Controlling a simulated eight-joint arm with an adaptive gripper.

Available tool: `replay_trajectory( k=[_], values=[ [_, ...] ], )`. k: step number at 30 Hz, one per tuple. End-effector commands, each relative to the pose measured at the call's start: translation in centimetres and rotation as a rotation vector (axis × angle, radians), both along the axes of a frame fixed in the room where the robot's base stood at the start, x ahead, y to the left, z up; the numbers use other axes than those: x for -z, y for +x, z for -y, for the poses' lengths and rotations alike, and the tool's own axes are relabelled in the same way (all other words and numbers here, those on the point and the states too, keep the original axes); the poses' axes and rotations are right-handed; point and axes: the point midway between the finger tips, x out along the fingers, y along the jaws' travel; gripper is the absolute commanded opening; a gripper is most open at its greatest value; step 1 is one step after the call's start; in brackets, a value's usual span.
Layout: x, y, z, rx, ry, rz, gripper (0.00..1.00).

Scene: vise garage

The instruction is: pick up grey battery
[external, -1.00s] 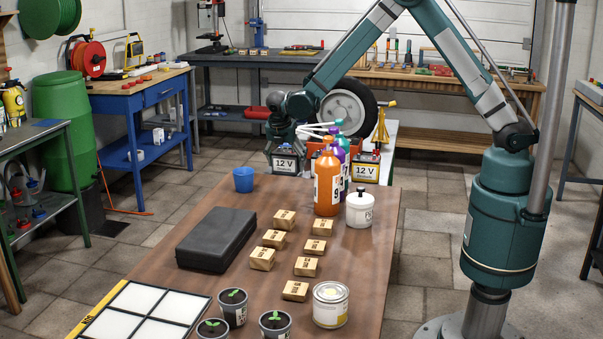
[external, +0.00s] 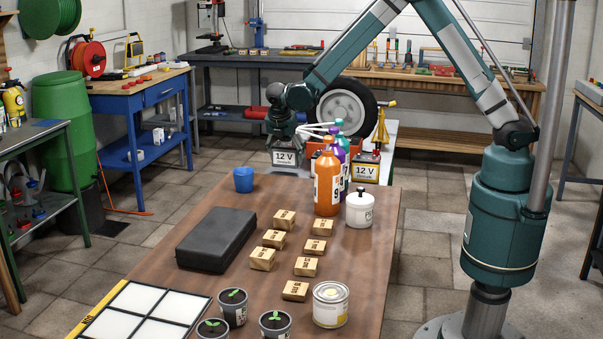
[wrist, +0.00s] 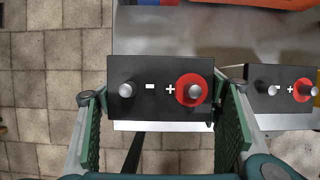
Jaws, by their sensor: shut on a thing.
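The grey battery (external: 286,158), with a "12 V" label facing the external camera, hangs at the far end of the brown table. In the wrist view its dark top (wrist: 160,90) shows a minus post and a red-ringed plus post. My gripper (external: 284,139) is above and around it; in the wrist view its two green fingers stand at the left and right sides of the battery. It is shut on the battery. The battery's underside is hidden in the wrist view.
A second 12 V battery (external: 365,170), with a yellow lower part, stands close to the right. Orange (external: 327,183) and purple bottles and a white jar (external: 360,209) stand nearer. A blue cup (external: 243,179) is at the table's far left corner.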

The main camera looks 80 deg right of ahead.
Motion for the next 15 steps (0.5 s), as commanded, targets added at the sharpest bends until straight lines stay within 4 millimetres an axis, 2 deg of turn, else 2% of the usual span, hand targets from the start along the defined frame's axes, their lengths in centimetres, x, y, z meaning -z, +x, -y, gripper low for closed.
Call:
replay_trajectory(
  k=[6, 15],
  values=[
    [-3.3, 0.0, 0.0, 0.0, 0.0, 0.0, 0.32],
    [-6.4, 0.0, 0.0, 0.0, 0.0, 0.0, 0.32]
  ],
)
